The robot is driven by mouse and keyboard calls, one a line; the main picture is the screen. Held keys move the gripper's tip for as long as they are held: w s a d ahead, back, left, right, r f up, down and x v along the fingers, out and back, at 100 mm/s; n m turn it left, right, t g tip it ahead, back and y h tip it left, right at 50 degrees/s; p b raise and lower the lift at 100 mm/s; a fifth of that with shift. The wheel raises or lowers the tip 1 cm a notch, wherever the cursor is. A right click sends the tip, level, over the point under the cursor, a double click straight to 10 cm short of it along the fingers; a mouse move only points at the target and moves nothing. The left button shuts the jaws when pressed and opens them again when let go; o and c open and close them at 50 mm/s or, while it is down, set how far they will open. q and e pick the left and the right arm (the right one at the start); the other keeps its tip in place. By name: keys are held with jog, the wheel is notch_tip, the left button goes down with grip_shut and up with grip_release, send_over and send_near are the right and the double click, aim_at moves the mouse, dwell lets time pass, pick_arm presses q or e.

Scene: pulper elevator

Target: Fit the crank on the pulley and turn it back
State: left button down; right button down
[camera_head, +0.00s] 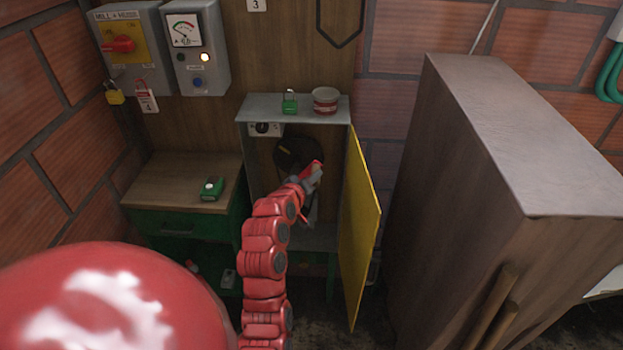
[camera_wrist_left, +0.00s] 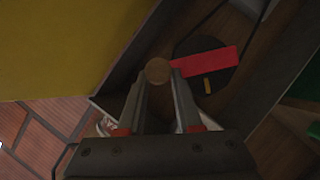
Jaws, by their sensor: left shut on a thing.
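The crank shows as a red bar (camera_head: 313,167) inside the open cabinet. In the left wrist view its red arm (camera_wrist_left: 212,69) lies across the dark round pulley (camera_wrist_left: 222,84), and its round wooden handle (camera_wrist_left: 158,70) is seen end-on. My left gripper (camera_head: 311,180) is shut on the handle, with one finger on each side. In the head view the pulley (camera_head: 296,151) is partly hidden behind the crank and gripper. A short yellow mark (camera_wrist_left: 208,86) shows on the pulley. I cannot tell whether the crank is fully seated. My right gripper is out of view.
The yellow cabinet door (camera_head: 360,225) stands open just right of my arm. A green padlock (camera_head: 290,103) and a round tin (camera_head: 325,100) stand on the cabinet top. A wooden-topped bench (camera_head: 165,180) is at left, a tall brown box (camera_head: 480,140) at right.

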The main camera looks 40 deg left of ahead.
pick_arm(q)
jog(key=shift+w+a+b, duration=0.3)
jog(key=shift+w+b, duration=0.05)
jog(key=shift+w, duration=0.15)
jog(key=shift+w+a, duration=0.2)
jog(key=shift+w, duration=0.15)
dwell(0.6)
jog(key=shift+w+a+r, duration=0.1)
jog(key=shift+w+a, duration=0.05)
jog(key=shift+w, duration=0.05)
dwell(0.3)
jog(key=shift+s+a+b, duration=0.15)
jog(key=shift+a+b, duration=0.1)
jog(key=shift+b, duration=0.45)
jog(key=shift+s+a+r+n+t+h+b, duration=0.2)
jog(key=shift+a+n+t+h+b, duration=0.15)
jog(key=shift+n+b, duration=0.25)
jog(key=shift+r, duration=0.15)
